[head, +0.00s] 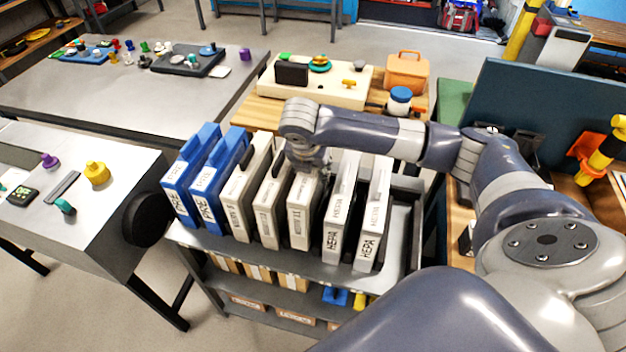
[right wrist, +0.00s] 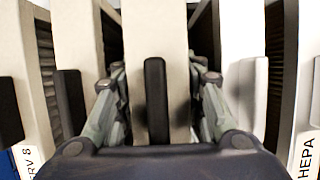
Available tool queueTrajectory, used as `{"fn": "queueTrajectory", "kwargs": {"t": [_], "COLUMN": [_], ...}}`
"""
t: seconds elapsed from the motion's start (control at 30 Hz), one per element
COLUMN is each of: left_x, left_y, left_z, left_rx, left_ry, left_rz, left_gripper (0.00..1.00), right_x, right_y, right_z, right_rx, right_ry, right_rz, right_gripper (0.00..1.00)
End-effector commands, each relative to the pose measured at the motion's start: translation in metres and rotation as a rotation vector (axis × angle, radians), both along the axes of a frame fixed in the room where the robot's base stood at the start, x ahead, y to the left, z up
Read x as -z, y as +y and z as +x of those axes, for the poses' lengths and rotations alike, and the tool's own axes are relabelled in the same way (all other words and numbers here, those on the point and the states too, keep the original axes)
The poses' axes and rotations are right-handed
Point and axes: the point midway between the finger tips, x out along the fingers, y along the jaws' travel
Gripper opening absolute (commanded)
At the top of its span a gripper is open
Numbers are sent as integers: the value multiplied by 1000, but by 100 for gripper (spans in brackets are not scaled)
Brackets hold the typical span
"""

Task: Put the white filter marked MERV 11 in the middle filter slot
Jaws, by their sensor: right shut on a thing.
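My right gripper (head: 308,162) reaches down over the row of filters on the cart's top shelf. It is shut on the white filter marked MERV 11 (head: 301,222), which stands upright in the row. In the right wrist view my right gripper (right wrist: 158,82) has a finger on each side of this white filter (right wrist: 155,30), around its black handle (right wrist: 156,100). A MERV 8 filter (right wrist: 18,90) is to its left and a HEPA filter (right wrist: 302,100) to its right. My left gripper is not in view. I cannot make out the middle filter slot.
Blue PRE filters (head: 178,190) stand at the row's left end, HEPA filters (head: 372,225) at its right. The cart's lower shelf (head: 285,283) holds boxes. A grey-topped bench (head: 110,220) is at left, with a black round part (head: 148,218) close to the cart.

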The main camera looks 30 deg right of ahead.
Motion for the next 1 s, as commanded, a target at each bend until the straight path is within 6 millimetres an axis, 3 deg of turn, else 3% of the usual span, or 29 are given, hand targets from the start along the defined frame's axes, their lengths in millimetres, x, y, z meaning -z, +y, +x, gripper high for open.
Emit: {"fn": "queueTrajectory", "kwargs": {"t": [0.1, 0.37, 1.0], "left_x": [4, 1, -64], "left_y": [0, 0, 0], "left_z": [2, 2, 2], "left_rx": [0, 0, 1], "left_ry": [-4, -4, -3], "left_rz": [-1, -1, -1], "left_gripper": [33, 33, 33], "right_x": [-26, -65, -118], "right_y": [0, 0, 0], "right_z": [2, 1, 0], "right_rx": [-1, -1, -1], "right_ry": [-8, -3, -1], "right_rz": [0, 0, 0], "right_gripper": [0, 0, 0]}}
